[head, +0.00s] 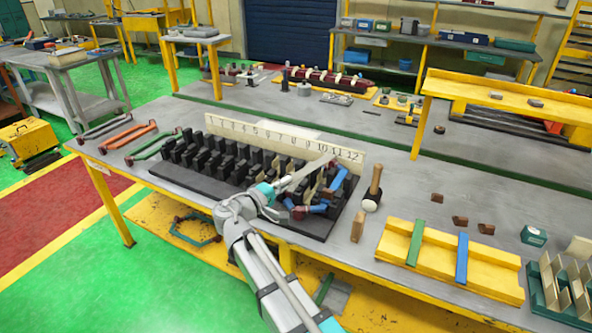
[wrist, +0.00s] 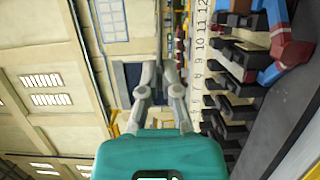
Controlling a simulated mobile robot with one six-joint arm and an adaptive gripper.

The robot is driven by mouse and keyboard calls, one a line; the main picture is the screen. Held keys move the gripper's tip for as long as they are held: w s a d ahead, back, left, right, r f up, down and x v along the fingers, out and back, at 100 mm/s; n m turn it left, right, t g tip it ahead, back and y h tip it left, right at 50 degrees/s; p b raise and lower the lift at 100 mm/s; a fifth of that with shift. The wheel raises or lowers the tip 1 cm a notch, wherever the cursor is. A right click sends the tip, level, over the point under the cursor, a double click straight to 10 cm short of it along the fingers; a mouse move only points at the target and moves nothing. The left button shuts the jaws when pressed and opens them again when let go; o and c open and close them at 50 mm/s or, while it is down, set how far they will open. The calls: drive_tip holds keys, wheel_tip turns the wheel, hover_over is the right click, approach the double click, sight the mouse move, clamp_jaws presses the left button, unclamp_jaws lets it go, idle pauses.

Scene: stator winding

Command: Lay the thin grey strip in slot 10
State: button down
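My gripper (head: 300,178) reaches from the front over the black stator block (head: 195,185). In the wrist view its two grey fingers (wrist: 159,72) are close together, shut on what appears to be the thin grey strip. In the head view the strip (head: 318,164) shows as a slim pale bar pointing up and right, above the teeth near numbers 10 and 11. In the wrist view it is edge-on and hard to make out. The white number board (head: 235,124) stands behind the slots. Slot 10 is partly hidden by the gripper.
Blue and red-brown coils (head: 320,208) sit at the block's right end, beside my gripper. A yellow tray (head: 395,247) holds a green strip (head: 415,243) and a blue strip (head: 462,259).

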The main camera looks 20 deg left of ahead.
sight(289, 193)
drive_tip(key=shift+w+d+f, duration=0.1)
drive_tip(key=shift+w, duration=0.3)
drive_tip(key=w+a+f+n+y+b, duration=0.1)
drive_tip(key=w+a+f+b, duration=0.1)
drive_tip(key=w, duration=0.2)
drive_tip(key=w+a+f+n+y+b, duration=0.1)
drive_tip(key=w+a+f+y+b, duration=0.1)
drive_tip(key=w, duration=0.3)
drive_tip(key=w+a+f+n+t+y+b, duration=0.1)
drive_tip(key=w+a+f+y+b, duration=0.1)
drive_tip(key=w+f+b, duration=0.2)
drive_tip(key=shift+w, duration=0.15)
drive_tip(key=shift+w+a+n, duration=0.1)
drive_tip(key=shift+w+n, duration=0.15)
drive_tip(key=shift+n, duration=0.05)
drive_tip(key=shift+f, duration=0.15)
drive_tip(key=shift+f+b, duration=2.05)
drive_tip(key=shift+b, duration=0.3)
drive_tip(key=shift+s+f+b, duration=0.1)
drive_tip(key=shift+f+b, duration=1.05)
drive_tip(key=c, duration=0.7)
unclamp_jaws()
